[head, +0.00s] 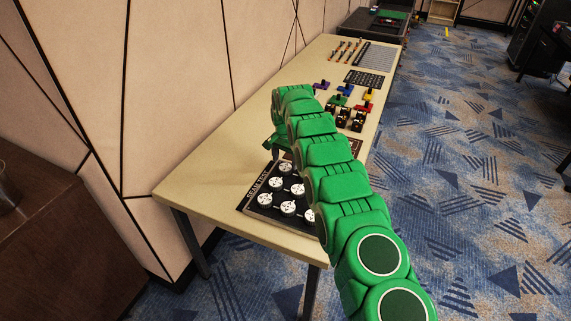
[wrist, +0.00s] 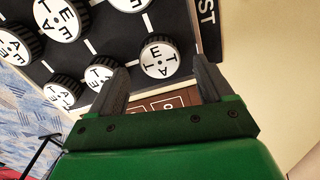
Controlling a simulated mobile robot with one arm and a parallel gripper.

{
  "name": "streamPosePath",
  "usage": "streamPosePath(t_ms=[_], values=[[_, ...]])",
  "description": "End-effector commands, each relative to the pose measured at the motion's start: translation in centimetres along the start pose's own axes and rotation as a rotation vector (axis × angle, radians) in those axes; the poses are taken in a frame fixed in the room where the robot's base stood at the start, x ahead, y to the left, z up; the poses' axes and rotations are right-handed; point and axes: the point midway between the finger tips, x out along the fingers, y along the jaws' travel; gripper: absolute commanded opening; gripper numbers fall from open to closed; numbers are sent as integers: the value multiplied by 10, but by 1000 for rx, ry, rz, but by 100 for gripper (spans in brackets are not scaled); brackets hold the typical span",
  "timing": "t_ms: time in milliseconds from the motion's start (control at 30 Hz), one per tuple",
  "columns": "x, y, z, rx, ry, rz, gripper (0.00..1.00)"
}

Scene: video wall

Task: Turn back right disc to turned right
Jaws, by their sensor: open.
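A black panel (head: 248,207) marked BEAM TEST holds several round discs with white lettered faces and black ribbed rims. The back right disc (head: 285,167) is at the panel's far, wall-side corner. In the wrist view this disc (wrist: 160,57) is nearest the TEST label, with letters E and T readable on its face. My gripper (head: 279,143) is just past that corner in the head view. In the wrist view its two fingers (wrist: 158,78) are apart, with the disc showing between and beyond their tips. I cannot tell whether they touch it. My arm hides part of the panel.
The panel lies on a long beige table (head: 186,188) along a panelled wall (head: 180,60). Neighbouring discs (wrist: 98,73) sit close to the left finger. A brown panel (wrist: 165,103) lies beyond this one. Farther along are coloured levers (head: 341,98) and black switches.

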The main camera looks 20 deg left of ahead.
Motion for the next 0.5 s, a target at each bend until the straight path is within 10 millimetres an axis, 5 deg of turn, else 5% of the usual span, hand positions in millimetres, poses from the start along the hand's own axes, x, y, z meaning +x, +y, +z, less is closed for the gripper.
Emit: streamPosePath(t_ms=[300, 500], values=[[-43, 0, 0, 1, 0, 0, 80], [-48, 0, 0, 1, 0, 0, 80]])
